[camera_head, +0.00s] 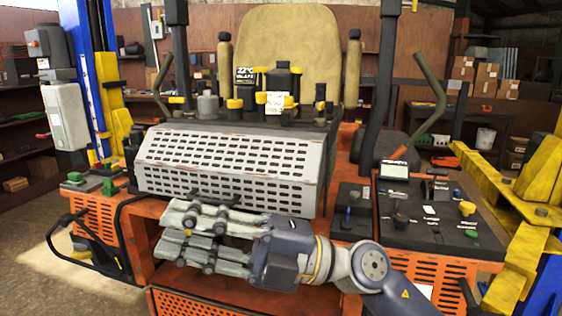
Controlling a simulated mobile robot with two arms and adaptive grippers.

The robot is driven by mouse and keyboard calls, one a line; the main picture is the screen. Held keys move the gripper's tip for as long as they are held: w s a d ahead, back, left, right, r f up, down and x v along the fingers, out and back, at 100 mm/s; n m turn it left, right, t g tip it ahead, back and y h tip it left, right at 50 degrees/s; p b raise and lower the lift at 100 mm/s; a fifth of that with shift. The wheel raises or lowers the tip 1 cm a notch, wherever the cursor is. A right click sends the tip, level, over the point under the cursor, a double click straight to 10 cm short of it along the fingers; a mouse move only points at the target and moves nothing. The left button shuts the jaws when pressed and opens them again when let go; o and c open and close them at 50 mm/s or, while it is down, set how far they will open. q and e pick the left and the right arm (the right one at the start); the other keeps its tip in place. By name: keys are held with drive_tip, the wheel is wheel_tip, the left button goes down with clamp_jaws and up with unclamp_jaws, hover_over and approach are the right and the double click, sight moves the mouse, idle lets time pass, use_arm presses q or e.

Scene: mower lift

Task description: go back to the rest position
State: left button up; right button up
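My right gripper (170,231) shows low in the middle of the head view. Its arm comes in from the bottom right and the fingers point left. The two grey fingers lie one above the other with a gap between them. Nothing shows between them. The gripper is in front of the mower's orange front body (146,262), below the light grey slotted panel (235,160). I cannot tell whether it touches the body. My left gripper is not in view.
The mower's yellow seat (285,45) and levers stand behind the panel. A black console (440,215) with knobs is at the right. Blue and yellow lift posts (90,75) are at the left, with yellow lift arms (500,190) at the right. Floor (60,285) shows at lower left.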

drive_tip(key=w+d+f+m+t+h, duration=0.2)
drive_tip(key=w+d+m+t+h, duration=0.5)
drive_tip(key=m+t, duration=0.5)
drive_tip(key=w+d+f+m+t+h, duration=0.25)
drive_tip(key=w+d+m+t, duration=0.25)
drive_tip(key=d+m+t, duration=0.5)
drive_tip(key=d+f+m+g+h, duration=0.2)
drive_tip(key=d+f+m+h, duration=0.35)
drive_tip(key=f, duration=0.55)
drive_tip(key=d+f+m+g+h, duration=0.2)
drive_tip(key=d+f+m+h, duration=0.3)
drive_tip(key=f, duration=0.7)
drive_tip(key=s+d+f+m+g+h, duration=0.15)
drive_tip(key=s+f+g, duration=0.45)
drive_tip(key=s+f, duration=0.6)
drive_tip(key=s+d+f+g, duration=0.3)
drive_tip(key=s+f+g, duration=0.45)
drive_tip(key=s, duration=0.65)
wheel_tip(320, 180, down, 27)
drive_tip(key=s, duration=0.2)
drive_tip(key=s+d+f+g, duration=0.1)
drive_tip(key=s+d+f, duration=0.1)
drive_tip(key=s+f, duration=1.5)
drive_tip(key=shift+d+g, duration=0.35)
drive_tip(key=shift+d, duration=0.05)
